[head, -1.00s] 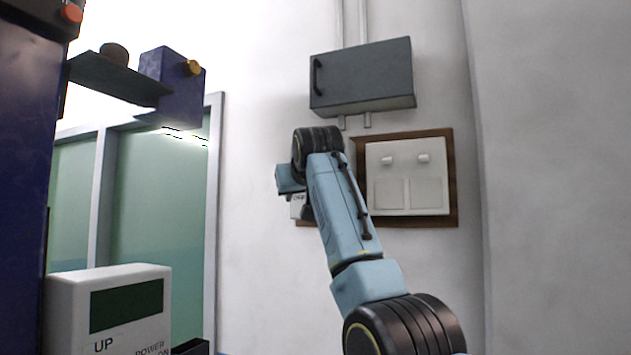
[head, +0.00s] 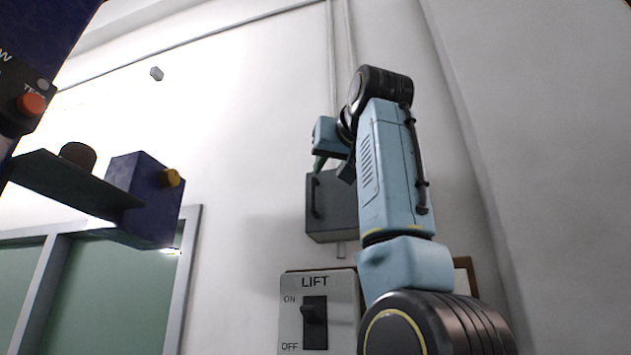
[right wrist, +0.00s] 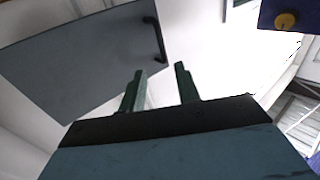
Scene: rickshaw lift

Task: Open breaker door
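The grey breaker box (head: 328,222) hangs on the wall with its door shut, partly hidden behind my right arm. Its dark bar handle (head: 315,197) is upright near the door's left edge. In the right wrist view the grey door (right wrist: 80,55) fills the upper left, with the black handle (right wrist: 156,38) near its right edge. My right gripper (head: 332,168) is in front of the box's top edge, above the handle in the head view. In the right wrist view the right gripper (right wrist: 160,88) is open, its green fingers apart and empty, short of the handle. My left gripper is not in view.
A LIFT switch (head: 314,310) is on the wall below the box, its lever towards ON. A dark blue bracket block (head: 143,200) with a yellow knob juts out at left. A green-paned window (head: 120,290) is behind it.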

